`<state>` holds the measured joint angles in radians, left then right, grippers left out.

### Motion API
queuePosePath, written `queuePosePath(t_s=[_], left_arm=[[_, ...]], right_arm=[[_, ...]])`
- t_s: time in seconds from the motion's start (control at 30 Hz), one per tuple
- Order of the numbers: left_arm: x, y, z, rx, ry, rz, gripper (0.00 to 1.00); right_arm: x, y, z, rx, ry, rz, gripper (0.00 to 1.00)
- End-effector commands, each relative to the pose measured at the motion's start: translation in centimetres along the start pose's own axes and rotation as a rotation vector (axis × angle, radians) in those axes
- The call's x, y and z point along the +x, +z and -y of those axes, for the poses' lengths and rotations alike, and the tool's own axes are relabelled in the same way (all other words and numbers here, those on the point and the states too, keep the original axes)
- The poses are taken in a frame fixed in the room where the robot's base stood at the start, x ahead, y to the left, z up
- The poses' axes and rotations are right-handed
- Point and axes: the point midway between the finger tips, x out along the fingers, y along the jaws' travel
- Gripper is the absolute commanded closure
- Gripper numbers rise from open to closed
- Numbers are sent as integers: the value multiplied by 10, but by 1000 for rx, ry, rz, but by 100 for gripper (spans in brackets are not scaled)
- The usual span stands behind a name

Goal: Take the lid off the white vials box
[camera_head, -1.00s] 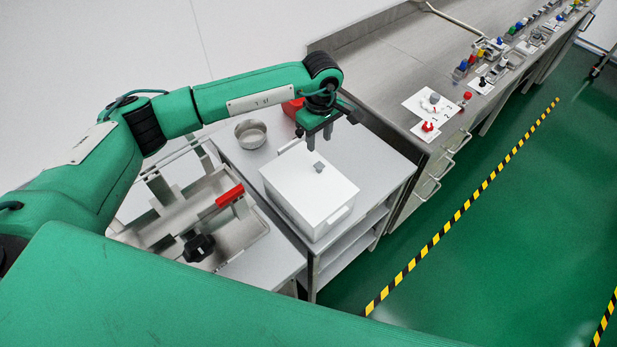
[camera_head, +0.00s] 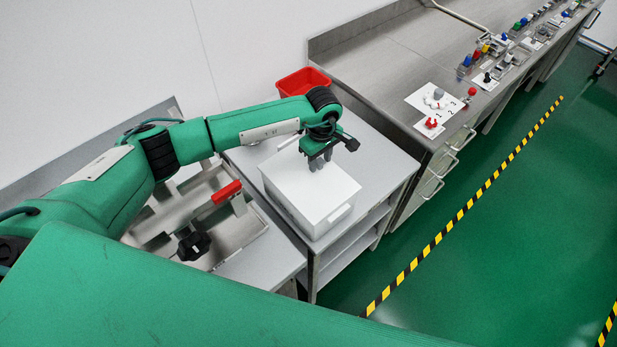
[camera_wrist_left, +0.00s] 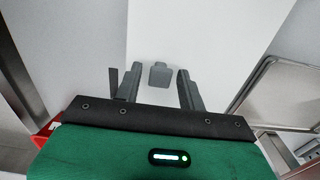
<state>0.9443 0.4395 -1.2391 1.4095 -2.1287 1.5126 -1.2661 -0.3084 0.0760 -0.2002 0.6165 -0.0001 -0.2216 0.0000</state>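The white vials box (camera_head: 306,203) stands on a grey table in the head view, with its white lid (camera_head: 335,183) on top. The lid's small grey knob (camera_wrist_left: 159,75) shows in the left wrist view, lying between the two fingers and a little beyond their tips. In the head view the knob is mostly hidden by my left gripper (camera_head: 318,162). My left gripper is open, with its fingers pointing down just over the lid, one on each side of the knob. It does not appear to touch the knob. My right gripper is not in view.
A red bin (camera_head: 302,80) stands behind the arm. A steel washer with a red handle (camera_head: 227,192) and black knob (camera_head: 193,246) is left of the box. A long steel counter (camera_head: 405,60) with small fixtures runs to the back right. The floor at right is clear.

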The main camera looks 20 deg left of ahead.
Motion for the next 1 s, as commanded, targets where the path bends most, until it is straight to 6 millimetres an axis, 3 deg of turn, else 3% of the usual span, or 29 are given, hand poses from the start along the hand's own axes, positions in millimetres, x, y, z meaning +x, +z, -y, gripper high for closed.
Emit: queuePosePath(t_s=[0.03,0.2,0.23,0.67,0.87,1.0], left_arm=[[0,0,0,0,0,0,64],[0,0,0,0,-1,0,97],[0,0,0,0,-1,0,100],[-6,-1,0,-1,0,0,100],[-30,0,-1,1,4,-1,100],[-59,-1,-1,0,5,-3,100]], right_arm=[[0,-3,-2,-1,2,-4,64],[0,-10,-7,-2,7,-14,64],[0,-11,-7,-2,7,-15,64],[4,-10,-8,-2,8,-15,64],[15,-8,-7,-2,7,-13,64],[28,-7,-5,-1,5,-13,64]])
